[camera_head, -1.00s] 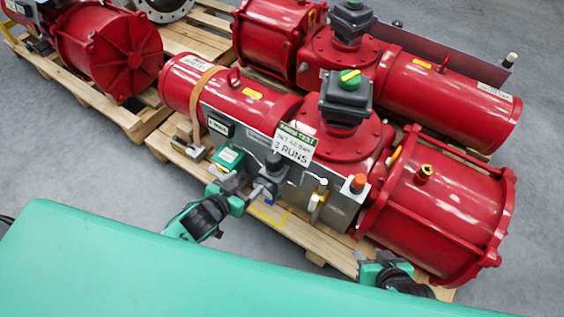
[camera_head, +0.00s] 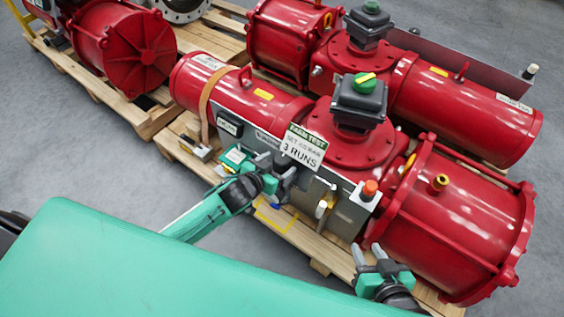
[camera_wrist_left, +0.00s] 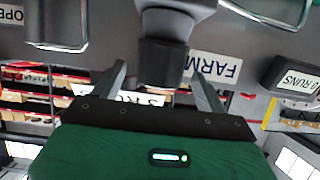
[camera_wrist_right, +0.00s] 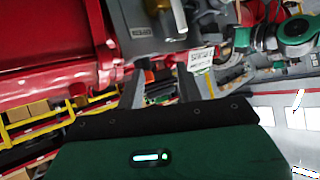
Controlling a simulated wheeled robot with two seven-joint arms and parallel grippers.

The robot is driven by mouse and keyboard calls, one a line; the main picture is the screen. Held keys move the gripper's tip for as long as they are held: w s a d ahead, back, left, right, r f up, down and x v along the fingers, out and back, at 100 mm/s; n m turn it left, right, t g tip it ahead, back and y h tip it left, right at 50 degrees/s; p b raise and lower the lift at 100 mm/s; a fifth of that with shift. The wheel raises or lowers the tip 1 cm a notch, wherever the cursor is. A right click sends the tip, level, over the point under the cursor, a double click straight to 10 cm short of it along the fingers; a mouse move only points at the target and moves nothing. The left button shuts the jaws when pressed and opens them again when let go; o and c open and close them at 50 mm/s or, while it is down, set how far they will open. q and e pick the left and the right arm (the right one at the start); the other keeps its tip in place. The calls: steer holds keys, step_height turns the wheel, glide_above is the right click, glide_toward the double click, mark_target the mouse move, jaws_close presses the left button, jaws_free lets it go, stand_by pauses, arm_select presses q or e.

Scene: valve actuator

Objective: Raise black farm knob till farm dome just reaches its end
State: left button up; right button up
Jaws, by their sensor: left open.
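A black knob (camera_wrist_left: 162,62) under a grey body on the panel shows in the left wrist view, next to an upside-down "FARM" label (camera_wrist_left: 212,67). My left gripper (camera_head: 284,176) is open, with one finger on each side of the knob in its wrist view; I cannot tell whether they touch it. In the head view this gripper hides the knob. A green dome with a yellow bar (camera_head: 366,80) tops the nearer actuator's black box. An orange dome (camera_head: 370,188) stands at the panel's right end. I cannot tell which is the farm dome. My right gripper (camera_head: 371,255) is open and empty.
A white sign (camera_head: 303,148) reading "FARM TEST" and "3 RUNS" hangs just above the left gripper. The large red cylinder (camera_head: 450,220) is close to the right gripper. A yellow-and-white lever (camera_head: 325,203) sticks out of the panel. A wooden pallet (camera_head: 320,266) lies below.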

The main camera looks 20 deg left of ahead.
mark_target(282, 161)
arm_select(q)
steer(key=shift+x, duration=1.5)
arm_select(e)
steer(key=shift+w+a+r+t+y, duration=0.1)
steer(key=shift+a+t+y, duration=0.2)
steer(key=shift+a+t, duration=0.25)
arm_select(q)
steer(key=c, duration=1)
steer(key=shift+r, duration=0.15)
steer(key=m+h+p, duration=0.1)
steer(key=h+p, duration=0.1)
steer(key=shift+m+g+p, duration=0.3)
steer(key=shift+m+p, duration=0.05)
steer(key=shift+m, duration=0.05)
steer(key=shift+m+h, duration=0.3)
arm_select(e)
steer(key=s+d+g+h, duration=0.2)
steer(key=d+g+h, duration=0.1)
steer(key=d+g, duration=0.2)
steer(key=shift+s+d, duration=0.4)
steer(key=shift+d, duration=0.5)
arm_select(q)
steer(key=shift+d, duration=0.1)
steer(key=o, duration=1)
